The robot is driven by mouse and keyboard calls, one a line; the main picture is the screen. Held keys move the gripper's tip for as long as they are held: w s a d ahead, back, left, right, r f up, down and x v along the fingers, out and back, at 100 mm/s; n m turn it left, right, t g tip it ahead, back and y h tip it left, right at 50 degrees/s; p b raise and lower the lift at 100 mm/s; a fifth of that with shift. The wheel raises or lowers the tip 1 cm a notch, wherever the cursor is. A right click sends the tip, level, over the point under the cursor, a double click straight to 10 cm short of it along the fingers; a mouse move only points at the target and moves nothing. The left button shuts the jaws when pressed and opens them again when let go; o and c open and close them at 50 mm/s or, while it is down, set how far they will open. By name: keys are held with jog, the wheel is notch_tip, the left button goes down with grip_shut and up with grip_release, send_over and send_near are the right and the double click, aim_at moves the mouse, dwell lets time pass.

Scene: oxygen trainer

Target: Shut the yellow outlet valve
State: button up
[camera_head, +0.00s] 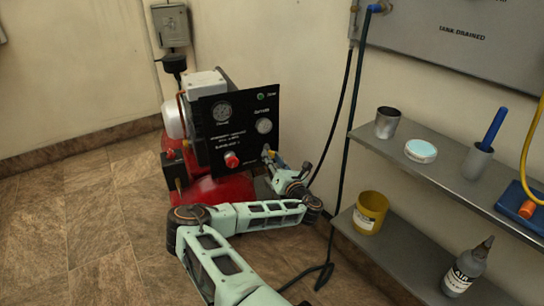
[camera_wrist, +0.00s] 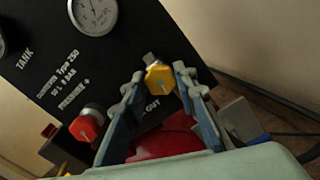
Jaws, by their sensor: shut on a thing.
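The yellow outlet valve (camera_wrist: 160,78) is a faceted knob on the black panel (camera_wrist: 60,60), above the printed word OUT. In the wrist view the two fingers of my gripper (camera_wrist: 158,73) stand on either side of this knob and are shut on it. In the head view my gripper (camera_head: 271,158) reaches the lower right of the panel. Only a bit of yellow shows there, and the knob is mostly hidden by my gripper. The valve's exact turn is hard to tell.
A red knob (camera_wrist: 86,126) sits on the panel left of my gripper, below a gauge (camera_wrist: 94,12). A red tank (camera_head: 212,192) is beneath. At the right, a shelf (camera_head: 455,178) holds a metal cup (camera_head: 387,122); a yellow cup (camera_head: 370,212) stands on the lower shelf.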

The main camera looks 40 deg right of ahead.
jog(key=m+p, duration=0.2)
jog(key=m, duration=0.2)
jog(key=shift+r+m, duration=0.1)
jog(key=shift+m, duration=0.2)
jog(key=m+p, duration=0.2)
jog(key=m, duration=0.2)
jog(key=shift+a+f+m+b, duration=0.1)
jog(key=shift+f+m+b, duration=0.1)
jog(key=shift+m, duration=6.15)
jog(key=shift+f+m+b, duration=0.1)
jog(key=shift+f+m, duration=0.05)
jog(key=shift+m, duration=6.2)
jog(key=o, duration=1.2)
jog(key=shift+c, duration=0.2)
